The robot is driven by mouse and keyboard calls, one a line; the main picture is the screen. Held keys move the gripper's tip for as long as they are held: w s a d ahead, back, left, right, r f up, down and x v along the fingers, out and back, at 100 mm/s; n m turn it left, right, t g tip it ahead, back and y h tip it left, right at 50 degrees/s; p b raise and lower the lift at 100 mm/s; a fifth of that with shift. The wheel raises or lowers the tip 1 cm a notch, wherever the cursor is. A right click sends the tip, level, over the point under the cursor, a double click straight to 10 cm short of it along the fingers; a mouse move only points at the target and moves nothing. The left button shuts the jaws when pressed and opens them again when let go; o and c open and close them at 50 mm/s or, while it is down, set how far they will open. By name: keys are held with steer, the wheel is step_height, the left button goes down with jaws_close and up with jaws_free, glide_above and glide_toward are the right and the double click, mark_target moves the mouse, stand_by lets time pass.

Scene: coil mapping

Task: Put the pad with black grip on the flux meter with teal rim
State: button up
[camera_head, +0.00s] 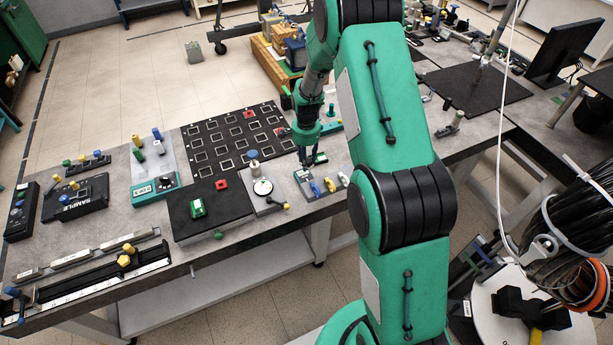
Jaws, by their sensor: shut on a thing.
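My gripper (308,160) is low over the right part of the near bench, just behind a grey plate with coloured knobs. It is shut on a small dark thing, perhaps the pad with black grip; the fingers and the small scale hide its details. A meter with a teal rim (146,195), likely the flux meter, sits left of the black board. It has a display and a dark dial, and a pale plate lies behind it. My gripper is well to the right of this meter.
A black board with square outlines (205,150) lies between gripper and meter. A slide rail (95,285) lies front left. My arm hides part of the bench.

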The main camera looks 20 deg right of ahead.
glide_above(306, 179)
steer(key=shift+f, duration=2.4)
steer(key=shift+f, duration=1.85)
steer(key=shift+f, duration=0.2)
steer(key=o, duration=1.1)
steer(key=shift+c, duration=0.2)
steer(key=shift+r, duration=0.15)
steer(key=shift+r, duration=6.05)
